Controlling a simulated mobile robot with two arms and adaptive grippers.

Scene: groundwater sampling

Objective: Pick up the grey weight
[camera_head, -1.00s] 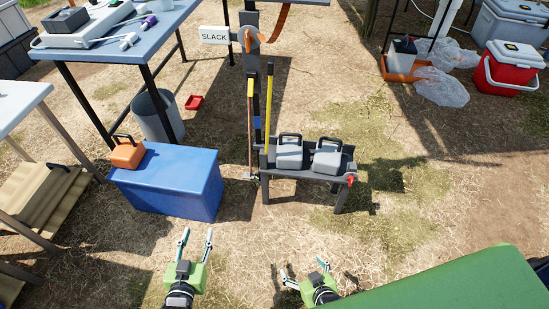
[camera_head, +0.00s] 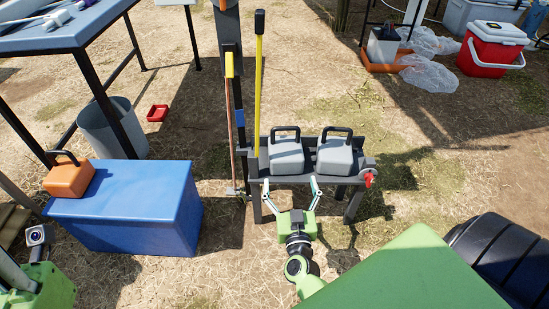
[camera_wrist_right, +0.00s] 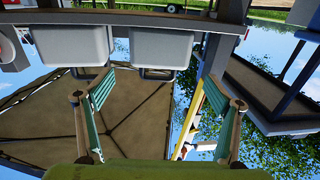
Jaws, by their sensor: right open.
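Two grey weights with black handles stand side by side on a low dark bench (camera_head: 345,180): the left weight (camera_head: 287,160) and the right weight (camera_head: 335,158). My right gripper (camera_head: 290,186) is open and empty in front of the bench, its fingers pointing at it and spread below the left weight. In the right wrist view, which looks upside down, both weights (camera_wrist_right: 73,46) (camera_wrist_right: 160,48) show beyond the open fingers (camera_wrist_right: 160,100), with nothing between them. Part of my left arm shows at the lower left; its fingers are not seen.
A blue box (camera_head: 130,215) with an orange weight (camera_head: 69,178) on it stands left of the bench. A yellow-handled pole (camera_head: 258,90) and a post rise at the bench's left end. A red valve-like part (camera_head: 369,178) sits at its right end.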

